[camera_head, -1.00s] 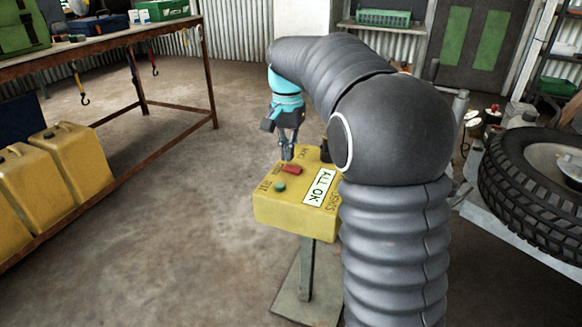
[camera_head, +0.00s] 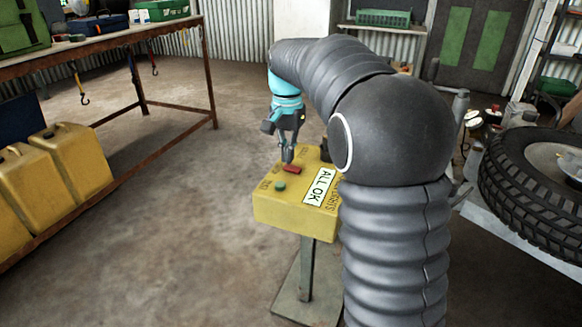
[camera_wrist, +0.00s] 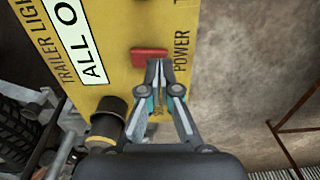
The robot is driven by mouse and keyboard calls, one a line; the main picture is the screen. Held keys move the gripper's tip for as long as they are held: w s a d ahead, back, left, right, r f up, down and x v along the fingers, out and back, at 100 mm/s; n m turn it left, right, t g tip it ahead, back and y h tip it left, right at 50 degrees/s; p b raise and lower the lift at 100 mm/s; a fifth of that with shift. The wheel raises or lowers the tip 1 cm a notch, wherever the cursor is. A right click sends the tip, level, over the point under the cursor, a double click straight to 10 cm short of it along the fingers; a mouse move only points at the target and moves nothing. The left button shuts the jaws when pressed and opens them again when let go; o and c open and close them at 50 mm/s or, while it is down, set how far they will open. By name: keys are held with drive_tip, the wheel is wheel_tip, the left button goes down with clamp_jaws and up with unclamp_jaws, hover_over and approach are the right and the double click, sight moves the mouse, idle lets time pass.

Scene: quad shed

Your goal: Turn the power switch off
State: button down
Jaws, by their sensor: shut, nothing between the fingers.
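The yellow control box (camera_head: 285,210) stands on a post in the middle of the head view. On its top is a red switch (camera_head: 292,169), with a green button (camera_head: 280,186) nearer the front. In the wrist view the red switch (camera_wrist: 150,55) sits beside the word POWER. My gripper (camera_head: 288,158) is shut and empty, pointing down at the box top. In the wrist view its fingertips (camera_wrist: 166,64) are right at the edge of the red switch; I cannot tell whether they touch it.
A black knob (camera_wrist: 108,112) stands on the box near my gripper. An ALL OK label (camera_head: 319,187) lies on the box top. A tyre (camera_head: 530,175) is at the right, yellow cans (camera_head: 75,160) and a workbench (camera_head: 110,38) at the left. The floor between is clear.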

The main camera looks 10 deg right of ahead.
sight(287, 165)
drive_tip(key=shift+f+b, duration=0.4)
drive_tip(key=shift+f, duration=0.45)
idle(0.5)
wheel_tip(287, 165, up, 7)
drive_tip(key=p, duration=0.7)
idle(0.5)
